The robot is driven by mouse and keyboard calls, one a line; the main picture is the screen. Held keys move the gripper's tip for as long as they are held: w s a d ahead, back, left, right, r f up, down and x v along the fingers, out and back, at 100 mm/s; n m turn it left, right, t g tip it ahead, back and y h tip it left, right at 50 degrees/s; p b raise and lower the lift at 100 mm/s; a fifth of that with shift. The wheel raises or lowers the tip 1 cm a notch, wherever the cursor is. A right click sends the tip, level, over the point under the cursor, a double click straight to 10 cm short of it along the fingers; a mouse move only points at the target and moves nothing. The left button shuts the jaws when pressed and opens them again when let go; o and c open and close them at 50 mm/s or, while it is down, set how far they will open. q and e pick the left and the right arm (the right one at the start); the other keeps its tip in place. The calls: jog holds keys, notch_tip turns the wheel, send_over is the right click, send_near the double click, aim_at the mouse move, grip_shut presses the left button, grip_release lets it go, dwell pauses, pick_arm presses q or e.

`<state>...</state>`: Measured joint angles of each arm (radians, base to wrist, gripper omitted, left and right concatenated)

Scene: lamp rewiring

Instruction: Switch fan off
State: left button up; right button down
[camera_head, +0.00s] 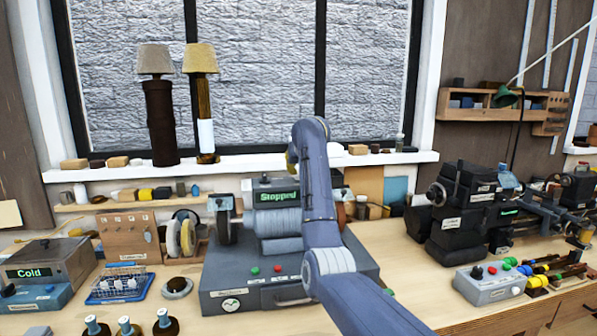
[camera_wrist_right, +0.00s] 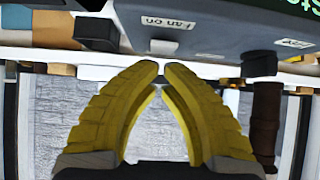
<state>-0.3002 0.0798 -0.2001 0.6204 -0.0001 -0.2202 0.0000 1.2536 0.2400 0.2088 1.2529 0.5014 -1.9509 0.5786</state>
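In the right wrist view a dark grey housing carries a label reading "Fan on" (camera_wrist_right: 168,22). A small pale switch-like part (camera_wrist_right: 163,46) sits beside that label. My right gripper (camera_wrist_right: 161,68) has yellow fingers whose tips are nearly together, with a narrow gap and nothing visible between them. The tips are close to the pale part; whether they touch it I cannot tell. In the head view my right arm reaches over the grey grinder-like machine (camera_head: 220,270) with the "Stopped" display (camera_head: 277,197). It hides most of the gripper and the machine's right side. My left gripper is not in view.
Two lamps (camera_head: 160,115) stand on the sill behind. A box reading "Cold" (camera_head: 75,262), a blue wire tray (camera_head: 118,290) and spools (camera_head: 180,238) are on the left. A dark lathe-like machine (camera_head: 470,205) and a grey control box (camera_head: 490,283) are on the right.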

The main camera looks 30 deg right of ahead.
notch_tip(320, 180, up, 4)
jog(key=shift+s+a, duration=0.1)
jog(key=w+r+v, duration=0.1)
jog(key=v, duration=0.7)
jog(key=shift+s+r, duration=0.2)
jog(key=shift+r, duration=0.3)
